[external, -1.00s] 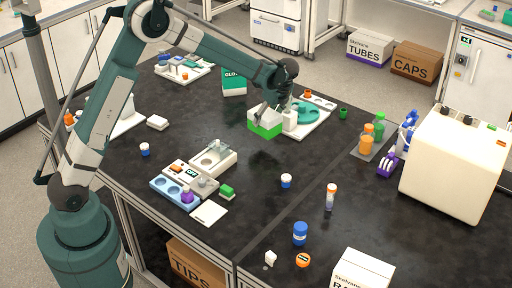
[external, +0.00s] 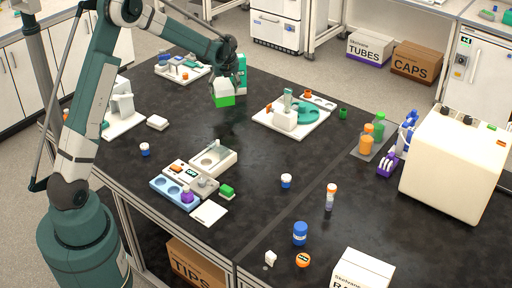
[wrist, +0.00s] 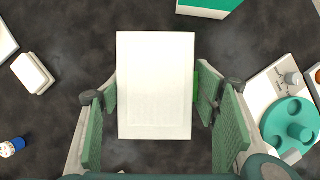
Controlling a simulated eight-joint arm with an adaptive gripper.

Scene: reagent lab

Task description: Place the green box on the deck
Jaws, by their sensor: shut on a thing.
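The green box (external: 224,100) has a white top and a green lower part. My gripper (external: 223,84) is shut on it, and it appears held above the black bench, in front of the glove box. In the wrist view the box's white top (wrist: 155,85) fills the space between the two fingers of my gripper (wrist: 157,95), with a green strip at its right edge. Which surface is the deck is not clear. A white plate with small instruments (external: 200,74) lies at the back left, and another white plate (external: 122,128) is at the left, partly behind my arm.
A green glove box (external: 241,72) stands close behind the held box; it also shows in the wrist view (wrist: 212,5). A white plate with a teal rotor (external: 290,128) is to the right. A small white block (external: 157,122) lies left. The bench's middle is mostly clear.

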